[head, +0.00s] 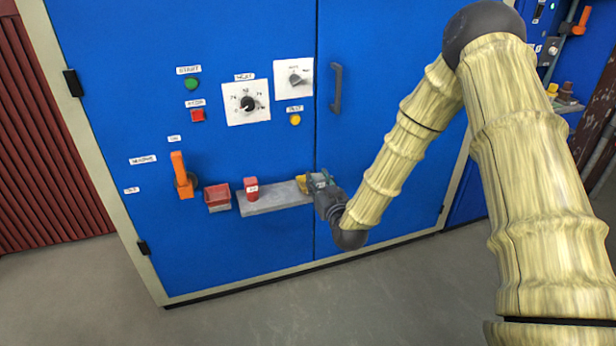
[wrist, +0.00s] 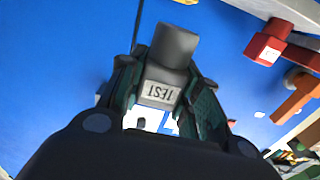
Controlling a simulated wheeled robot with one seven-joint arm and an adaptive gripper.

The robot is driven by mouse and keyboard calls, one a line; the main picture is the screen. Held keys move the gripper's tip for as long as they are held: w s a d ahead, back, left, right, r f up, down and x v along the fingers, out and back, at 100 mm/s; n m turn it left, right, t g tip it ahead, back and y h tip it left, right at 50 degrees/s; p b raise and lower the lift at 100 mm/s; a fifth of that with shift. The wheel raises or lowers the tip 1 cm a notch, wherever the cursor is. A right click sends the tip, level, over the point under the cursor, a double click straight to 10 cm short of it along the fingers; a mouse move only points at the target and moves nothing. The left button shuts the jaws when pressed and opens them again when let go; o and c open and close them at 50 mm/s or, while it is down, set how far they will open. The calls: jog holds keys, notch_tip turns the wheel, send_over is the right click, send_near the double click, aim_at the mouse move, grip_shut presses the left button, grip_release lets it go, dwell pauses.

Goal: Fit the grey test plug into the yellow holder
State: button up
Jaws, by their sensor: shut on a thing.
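The grey test plug (wrist: 172,55), with a TEST label on it, is held between the fingers of my gripper (wrist: 168,85) in the wrist view. My gripper (head: 318,181) is shut on it at the right end of the grey shelf in the head view. The yellow holder (head: 301,184) shows just left of my gripper, partly covered by it. I cannot tell whether the plug touches the holder. In the wrist view, only a small yellowish patch shows at the top edge, and I cannot tell what it is.
The grey shelf (head: 270,200) on the blue cabinet carries a red block (head: 251,189). Left of it are a red tray (head: 218,197) and an orange handle (head: 181,175). A dark door handle (head: 337,88) stands out above my gripper. Buttons and dials sit higher up.

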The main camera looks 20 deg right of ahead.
jog(key=w, duration=0.8)
jog(key=w+f, duration=0.1)
jog(key=w, duration=0.3)
jog(key=shift+w+d+f+b, duration=0.1)
jog(key=shift+w+d+b, duration=0.05)
jog(key=shift+d+b, duration=0.25)
jog(key=shift+f, duration=1.75)
jog(key=shift+b, duration=0.3)
jog(key=shift+f, duration=0.35)
jog(key=o, duration=1)
jog(key=shift+r, duration=0.1)
